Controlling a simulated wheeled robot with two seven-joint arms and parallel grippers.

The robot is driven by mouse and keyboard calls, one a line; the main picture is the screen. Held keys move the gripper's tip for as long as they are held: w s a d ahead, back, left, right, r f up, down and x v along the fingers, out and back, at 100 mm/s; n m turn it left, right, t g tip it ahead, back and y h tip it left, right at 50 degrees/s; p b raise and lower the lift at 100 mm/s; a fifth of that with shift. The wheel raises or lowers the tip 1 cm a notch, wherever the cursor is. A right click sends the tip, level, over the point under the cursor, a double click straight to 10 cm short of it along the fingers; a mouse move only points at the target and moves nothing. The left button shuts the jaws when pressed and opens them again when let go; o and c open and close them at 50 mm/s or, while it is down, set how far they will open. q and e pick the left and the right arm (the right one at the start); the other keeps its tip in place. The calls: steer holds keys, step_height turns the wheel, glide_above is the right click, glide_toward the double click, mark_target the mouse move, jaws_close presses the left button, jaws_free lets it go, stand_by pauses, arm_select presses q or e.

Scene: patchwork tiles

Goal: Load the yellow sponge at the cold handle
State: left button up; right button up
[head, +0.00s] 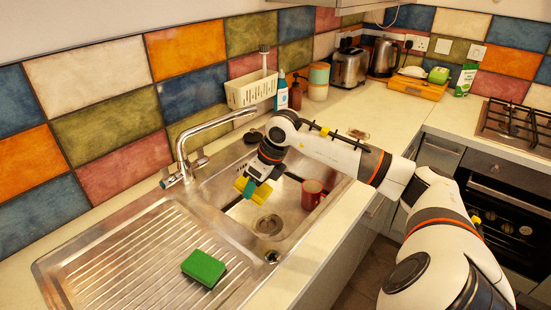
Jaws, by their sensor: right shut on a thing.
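The yellow sponge (240,184) is at the tip of my right gripper (252,183), over the sink. The gripper is shut on it; a teal part shows beside the yellow, and I cannot tell whether it belongs to the sponge. The chrome tap (182,150) stands behind the sink at the left of the gripper. It has two small handles, one on the left (166,173) and one on the right (201,157); no hot or cold marking is readable. The sponge is apart from both handles. My left gripper is out of view.
A green sponge (204,268) lies on the ribbed drainboard (130,262). A dark red mug (312,194) stands in the sink basin (285,215). A toaster (349,67) and kettle (384,57) stand farther back.

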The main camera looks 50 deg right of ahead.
steer(key=w+d+r+m+t+h, duration=0.1)
steer(key=d+r+m+h, duration=0.2)
steer(key=d+m, duration=0.5)
steer(key=w+d+f, duration=0.1)
steer(key=w+d, duration=0.1)
steer(key=w, duration=0.4)
steer(key=w+d+f+m, duration=0.1)
steer(key=w+d+f, duration=0.1)
steer(key=w, duration=0.5)
steer(key=shift+w+d+h, duration=0.3)
steer(key=shift+d+h, duration=0.1)
steer(key=shift+d, duration=0.4)
steer(key=s+a+p, duration=0.1)
steer(key=s+a, duration=0.2)
steer(key=s, duration=0.4)
steer(key=shift+s, duration=0.3)
steer(key=shift+d, duration=0.1)
stand_by(1.2)
